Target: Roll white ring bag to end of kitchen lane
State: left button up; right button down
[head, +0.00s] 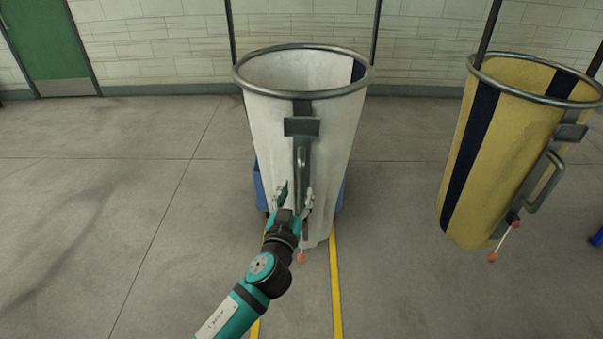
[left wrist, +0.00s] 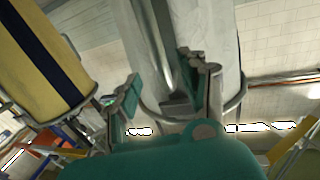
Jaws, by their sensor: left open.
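The white ring bag (head: 330,150) hangs upright in the middle of the head view, with a grey metal ring at its top. A dark strip, a bracket (head: 302,127) and a metal handle (head: 301,165) run down its near side. My left gripper (head: 295,194) is open in front of the bag, at the lower part of the handle. In the left wrist view, the gripper (left wrist: 160,88) shows its fingers apart near the handle bar (left wrist: 150,45) and the white bag (left wrist: 215,30). I cannot tell whether they touch the handle. My right gripper is out of view.
A yellow ring bag (head: 510,140) with dark stripes hangs at the right. A blue object (head: 261,190) shows behind the white bag. Yellow floor lines (head: 336,290) run toward me. A green door (head: 55,45) is far left; the left floor is clear.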

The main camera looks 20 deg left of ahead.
aim_at(301, 184)
pick_arm(q)
jog(key=w+p, duration=0.1)
jog(key=w, duration=0.5)
jog(key=shift+w+a, duration=0.1)
jog(key=shift+a, duration=0.1)
jog(key=shift+c, duration=0.3)
grip_shut()
jog(key=shift+w+f, duration=0.1)
jog(key=shift+f, duration=0.25)
